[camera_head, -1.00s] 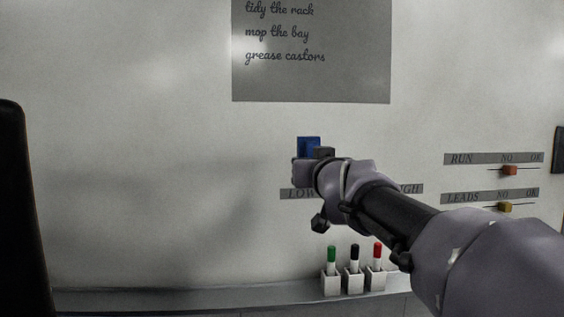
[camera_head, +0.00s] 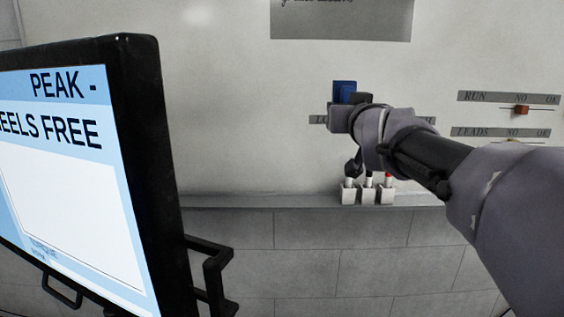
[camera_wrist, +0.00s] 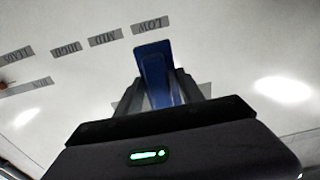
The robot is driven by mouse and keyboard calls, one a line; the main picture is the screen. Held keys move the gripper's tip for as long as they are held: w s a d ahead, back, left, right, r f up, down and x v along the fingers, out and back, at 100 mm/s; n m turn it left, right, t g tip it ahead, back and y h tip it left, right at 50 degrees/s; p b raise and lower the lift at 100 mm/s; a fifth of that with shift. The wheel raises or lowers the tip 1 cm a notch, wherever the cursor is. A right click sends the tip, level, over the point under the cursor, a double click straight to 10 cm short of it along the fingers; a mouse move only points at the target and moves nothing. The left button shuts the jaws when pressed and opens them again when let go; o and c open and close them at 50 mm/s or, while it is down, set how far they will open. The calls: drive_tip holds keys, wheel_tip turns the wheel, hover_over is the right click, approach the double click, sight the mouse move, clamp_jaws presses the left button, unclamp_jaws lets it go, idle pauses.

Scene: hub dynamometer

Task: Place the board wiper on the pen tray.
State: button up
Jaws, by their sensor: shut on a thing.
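The board wiper (camera_head: 345,90) is a blue block held in my gripper (camera_head: 346,105), in front of the whiteboard and above the tray. It also shows in the wrist view (camera_wrist: 154,62), upright between the two fingers of my gripper (camera_wrist: 160,88). My gripper is shut on it. The pen tray (camera_head: 260,200) is a grey ledge along the bottom of the whiteboard, below and apart from the wiper. Its left stretch is bare. My arm hides part of the tray on the right.
Small white pen cups (camera_head: 367,194) stand on the tray below my gripper, holding pens. A monitor (camera_head: 140,150) with a black frame stands close at the left. Label strips with sliders (camera_head: 521,110) are on the board at the right. A grey block wall (camera_head: 300,260) lies under the tray.

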drive_tip(key=f, duration=0.1)
drive_tip(key=w+f, duration=0.1)
drive_tip(key=f, duration=0.1)
drive_tip(key=w+f, duration=0.1)
drive_tip(key=shift+w+a+f, duration=0.15)
drive_tip(key=shift+a+f, duration=0.05)
drive_tip(key=shift+f, duration=0.1)
wheel_tip(320, 180, down, 15)
drive_tip(key=s+f, duration=0.4)
drive_tip(key=f, duration=0.5)
drive_tip(key=s+f, duration=0.5)
drive_tip(key=f, duration=0.4)
drive_tip(key=shift+s+d, duration=0.25)
drive_tip(key=shift+d, duration=0.1)
